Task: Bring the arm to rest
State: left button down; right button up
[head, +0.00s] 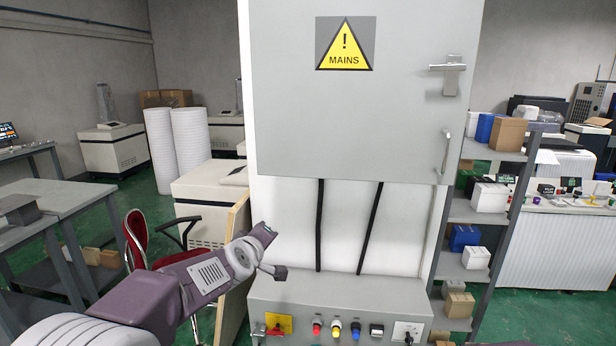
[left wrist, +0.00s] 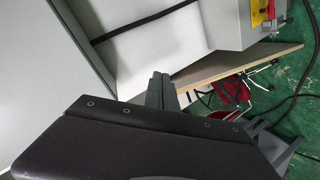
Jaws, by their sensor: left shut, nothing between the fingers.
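My left arm (head: 190,285) comes in from the lower left in the head view. Its gripper (head: 274,256) is raised in front of the white machine column, left of the two black cables and above the control box. The fingers are shut with nothing between them. In the left wrist view the closed fingers (left wrist: 161,90) point toward a white panel and touch nothing that I can see. My right gripper is not in view.
A grey mains cabinet (head: 350,120) with a closed door stands ahead. Below it is a control box (head: 340,295) with several knobs and a red switch. A wooden board (head: 236,290) and a red chair (head: 137,240) are close to the left arm. Shelving (head: 478,215) stands right.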

pick_arm(q)
jog(key=s+a+f+m+g, duration=0.2)
jog(key=s+f+m+g, duration=0.1)
jog(key=s+f, duration=0.5)
jog(key=s+a+f+m+g, duration=0.2)
jog(key=s+f+g, duration=0.3)
jog(key=s+f, duration=0.4)
jog(key=s+a+f+m+g+y, duration=0.1)
jog(key=s+f+m+g, duration=0.3)
jog(key=s, duration=1.2)
notch_tip(320, 180, down, 5)
jog(key=shift+a+r, duration=0.1)
jog(key=shift+a, duration=0.7)
